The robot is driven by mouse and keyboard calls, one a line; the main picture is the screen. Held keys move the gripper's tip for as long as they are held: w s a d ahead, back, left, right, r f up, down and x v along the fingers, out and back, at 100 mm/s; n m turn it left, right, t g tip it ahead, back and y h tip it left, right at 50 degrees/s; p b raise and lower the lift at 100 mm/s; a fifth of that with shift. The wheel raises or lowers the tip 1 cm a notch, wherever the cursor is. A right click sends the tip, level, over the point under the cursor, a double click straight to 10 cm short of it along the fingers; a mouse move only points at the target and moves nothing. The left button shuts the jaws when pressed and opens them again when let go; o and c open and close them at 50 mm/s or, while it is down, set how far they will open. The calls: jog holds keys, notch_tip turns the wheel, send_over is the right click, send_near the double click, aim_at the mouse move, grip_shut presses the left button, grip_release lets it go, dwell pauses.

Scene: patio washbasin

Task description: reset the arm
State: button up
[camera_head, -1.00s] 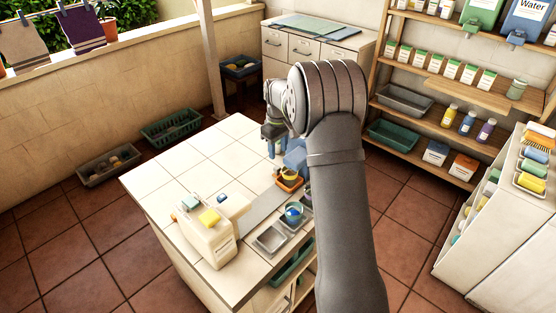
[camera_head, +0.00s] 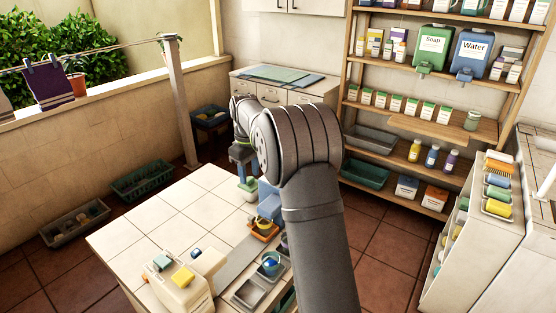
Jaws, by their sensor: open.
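My gripper (camera_head: 241,158) hangs from my bent arm over the far right part of the white tiled counter (camera_head: 165,228). Its blue fingers point down and are open. They show small and partly dark, and I see nothing held between them. A green item (camera_head: 249,184) with a pale base stands just below and right of the fingers; I cannot tell whether they touch. A blue block-like thing (camera_head: 268,200) stands nearer, close beside my arm. My arm hides part of the counter's right side.
Shelves (camera_head: 425,126) stand behind right; a white rack (camera_head: 470,245) is at right.

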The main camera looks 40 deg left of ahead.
aim_at(252, 216)
notch_tip(252, 216, down, 17)
jog(key=shift+f, duration=0.2)
dwell(0.3)
dwell(1.4)
jog(key=o, duration=0.5)
jog(key=shift+r, duration=0.2)
jog(key=o, duration=0.7)
notch_tip(252, 216, up, 3)
jog(key=shift+d+r+m, duration=0.15)
jog(key=shift+r+m, duration=0.05)
jog(key=shift+m, duration=0.2)
jog(key=shift+o, duration=0.4)
notch_tip(252, 216, up, 6)
jog(key=d+m, duration=0.1)
jog(key=shift+d+m+y, duration=0.25)
jog(key=shift+m+y, duration=0.05)
jog(key=shift+m, duration=0.1)
jog(key=w+d+r+m+t+y, duration=0.15)
jog(key=w+d+r+m, duration=0.25)
jog(key=d+r+m, duration=0.5)
jog(key=w+d+r+m+t+y, duration=0.1)
jog(key=w+d+r+m+y, duration=0.15)
jog(key=d+r+m, duration=0.65)
jog(key=w+a+f+n, duration=0.2)
jog(key=a+f, duration=0.4)
jog(key=a, duration=0.1)
jog(key=shift+w+a+f+h, duration=0.15)
jog(key=shift+w+f+h, duration=0.05)
jog(key=shift+h, duration=0.1)
